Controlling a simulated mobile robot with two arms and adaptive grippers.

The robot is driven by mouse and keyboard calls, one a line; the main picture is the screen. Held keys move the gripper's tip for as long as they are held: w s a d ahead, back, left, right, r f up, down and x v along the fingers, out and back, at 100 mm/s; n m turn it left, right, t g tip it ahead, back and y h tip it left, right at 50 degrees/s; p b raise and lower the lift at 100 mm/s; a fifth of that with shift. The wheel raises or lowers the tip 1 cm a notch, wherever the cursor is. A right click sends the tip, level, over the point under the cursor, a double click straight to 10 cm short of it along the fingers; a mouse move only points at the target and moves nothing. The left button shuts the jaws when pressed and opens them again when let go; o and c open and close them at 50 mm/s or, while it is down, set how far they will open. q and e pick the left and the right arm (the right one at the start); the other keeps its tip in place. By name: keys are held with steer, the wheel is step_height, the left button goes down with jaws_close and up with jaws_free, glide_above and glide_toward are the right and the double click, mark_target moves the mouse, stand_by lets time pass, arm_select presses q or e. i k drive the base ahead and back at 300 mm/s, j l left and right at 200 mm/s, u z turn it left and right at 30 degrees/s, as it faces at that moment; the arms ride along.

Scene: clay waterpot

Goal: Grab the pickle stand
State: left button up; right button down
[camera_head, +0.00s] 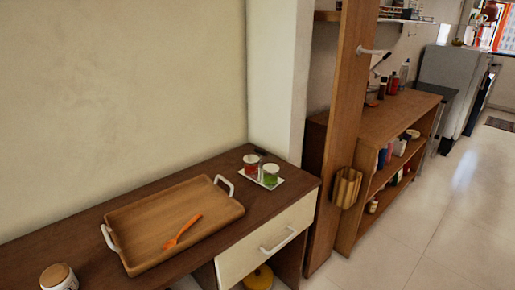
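The pickle stand is a small white tray (277,185) holding two small jars, near the right end of the brown counter. One jar (251,164) has red contents and a pale lid. The other jar (270,174) has green contents and a pale lid. Both jars stand upright on the tray. Neither of my grippers shows in the head view.
A wooden tray (150,222) with white handles lies left of the stand, holding an orange spoon (182,231). A lidded jar (58,277) stands at the counter's front left. A white drawer (268,243) is under the counter. The wall is close behind; open floor (420,230) lies right.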

mark_target(266, 176)
steer(key=i+l+u, duration=0.25)
steer(key=i+l, duration=0.4)
steer(key=i, duration=0.1)
